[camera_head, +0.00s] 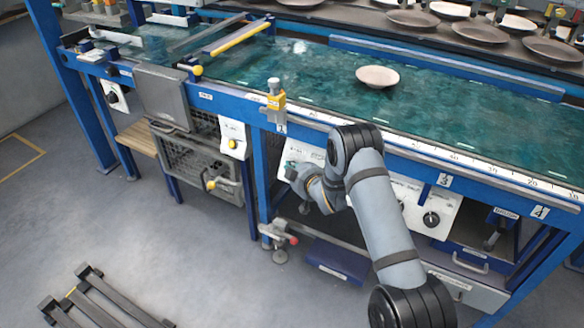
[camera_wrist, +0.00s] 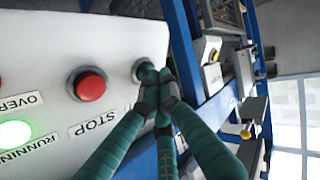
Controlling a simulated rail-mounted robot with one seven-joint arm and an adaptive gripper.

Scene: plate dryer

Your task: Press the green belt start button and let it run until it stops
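The white control panel fills the left of the wrist view (camera_wrist: 40,45); in the head view it is partly hidden behind my arm. A round button with a metal ring (camera_wrist: 138,66) sits right of the red STOP button (camera_wrist: 88,84); my fingertips cover its face, so its colour is hidden. My gripper (camera_wrist: 158,82) has its green-padded fingers closed together at that button, apparently against it. In the head view my gripper (camera_head: 292,168) is at the panel below the belt edge. The lamp labelled RUNNING (camera_wrist: 14,133) glows bright green. The green belt (camera_head: 310,68) carries one plate (camera_head: 377,76).
Several plates (camera_head: 480,31) stand on the surface behind the belt. A yellow-grey device (camera_head: 274,100) stands on the blue front rail. A wire basket (camera_head: 205,165) hangs left of the panel. A dark frame (camera_head: 85,305) lies on the otherwise open floor at left.

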